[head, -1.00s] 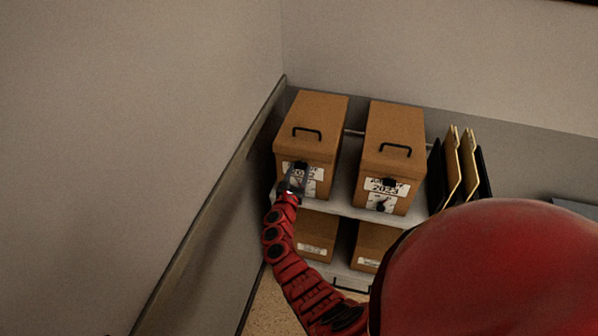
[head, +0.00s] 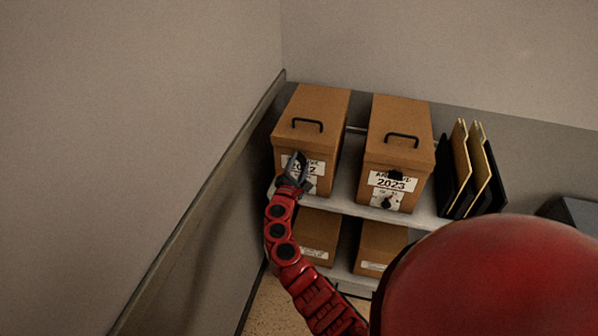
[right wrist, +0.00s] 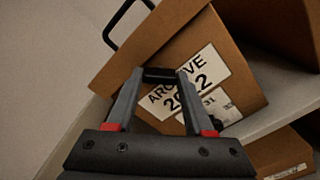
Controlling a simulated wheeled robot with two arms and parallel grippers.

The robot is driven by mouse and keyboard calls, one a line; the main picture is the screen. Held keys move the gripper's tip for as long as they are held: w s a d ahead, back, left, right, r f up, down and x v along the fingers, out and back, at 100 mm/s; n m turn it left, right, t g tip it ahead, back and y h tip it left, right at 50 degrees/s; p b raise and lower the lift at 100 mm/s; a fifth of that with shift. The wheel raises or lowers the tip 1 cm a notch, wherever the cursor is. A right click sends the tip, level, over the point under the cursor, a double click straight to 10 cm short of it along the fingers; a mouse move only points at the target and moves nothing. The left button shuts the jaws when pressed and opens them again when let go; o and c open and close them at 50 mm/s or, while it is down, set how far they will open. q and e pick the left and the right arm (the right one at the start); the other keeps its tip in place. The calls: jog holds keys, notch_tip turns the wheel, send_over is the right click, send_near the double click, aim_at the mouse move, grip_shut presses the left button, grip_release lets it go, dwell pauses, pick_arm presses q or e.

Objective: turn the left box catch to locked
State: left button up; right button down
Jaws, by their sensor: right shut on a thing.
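The left box (head: 312,110) is brown cardboard with a black handle and a white "2022" label (head: 318,163), and stands on the upper shelf. My right gripper (head: 299,158) is at its front, covering part of the label. In the right wrist view, the two fingers of my right gripper (right wrist: 159,78) close on a short black piece, the left box catch (right wrist: 158,74), in front of the label. The box appears tilted in that view. The fingers and catch partly hide the label and the small plate under it. My left gripper is not in view.
A similar box (head: 398,125) marked 2023 stands to the right, with a black knob (head: 386,203) on its front plate. Upright folders (head: 470,165) stand farther right. More boxes (head: 319,235) sit on the lower shelf. A wall is close on the left.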

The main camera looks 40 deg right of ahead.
jog(key=m+b, duration=0.4)
jog(key=b, duration=0.1)
jog(key=m+b, duration=0.2)
jog(key=shift+f, duration=0.35)
jog(key=shift+r+m+b, duration=0.2)
jog(key=shift+m+b, duration=1)
jog(key=shift+b, duration=0.25)
jog(key=shift+c, duration=1.4)
grip_release()
jog(key=shift+r, duration=0.1)
